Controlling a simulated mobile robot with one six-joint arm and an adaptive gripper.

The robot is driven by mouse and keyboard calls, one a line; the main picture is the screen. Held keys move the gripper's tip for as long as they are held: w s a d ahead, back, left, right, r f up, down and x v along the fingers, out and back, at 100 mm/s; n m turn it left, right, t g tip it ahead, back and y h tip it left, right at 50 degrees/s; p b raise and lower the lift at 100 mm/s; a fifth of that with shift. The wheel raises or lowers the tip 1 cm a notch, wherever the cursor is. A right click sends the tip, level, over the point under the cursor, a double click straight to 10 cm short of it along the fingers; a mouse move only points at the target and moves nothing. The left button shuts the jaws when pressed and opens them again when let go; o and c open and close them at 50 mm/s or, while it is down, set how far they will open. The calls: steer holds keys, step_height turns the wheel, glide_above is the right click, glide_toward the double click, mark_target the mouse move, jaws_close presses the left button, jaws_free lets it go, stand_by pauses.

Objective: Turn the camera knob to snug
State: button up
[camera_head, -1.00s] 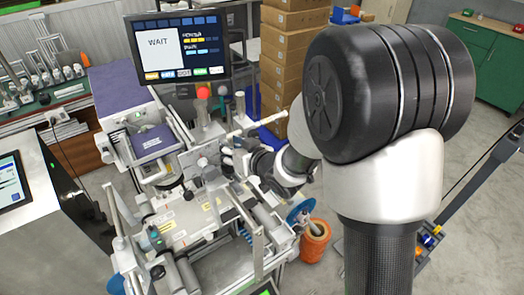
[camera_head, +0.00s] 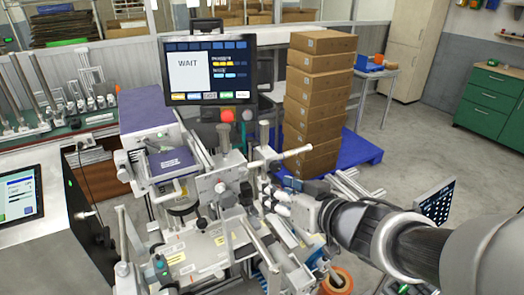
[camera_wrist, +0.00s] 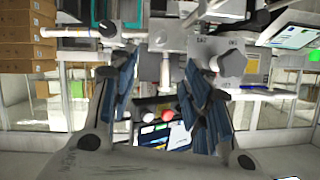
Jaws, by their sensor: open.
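My gripper (camera_head: 272,198) is at the right side of the machine's upper block, its fingers pointing left at the machine. In the wrist view my gripper (camera_wrist: 162,90) is open, with a blue-padded finger on each side and nothing held between them. A grey many-sided knob (camera_wrist: 232,63) sits on a pale plate, just beyond the right finger's tip. A slim pale rod stands between the fingertips, apart from both pads. I cannot tell for sure which part is the camera knob. In the head view the fingers and machine parts overlap, so contact is unclear.
A monitor (camera_head: 211,68) reading WAIT stands above the machine (camera_head: 200,245). A pale bar (camera_head: 285,158) juts out to the right above my gripper. Stacked cartons (camera_head: 318,105) stand behind on a blue pallet (camera_head: 365,150). A grey cabinet with a screen is at left. Open floor lies at right.

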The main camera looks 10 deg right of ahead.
steer(key=shift+v, duration=0.85)
steer(key=s+d+m+g+h, duration=0.2)
steer(key=s+d+m+h, duration=0.25)
steer(key=d+h, duration=0.55)
steer(key=s+a+f+g+y, duration=0.2)
steer(key=s, duration=0.5)
steer(key=s+a+f+n+g+y, duration=0.1)
steer(key=s+a+f+g, duration=0.1)
steer(key=s, duration=0.6)
steer(key=shift+s+a+f+g+y, duration=0.3)
steer(key=shift+s+a+g+y, duration=0.1)
steer(key=shift+a+g, duration=0.35)
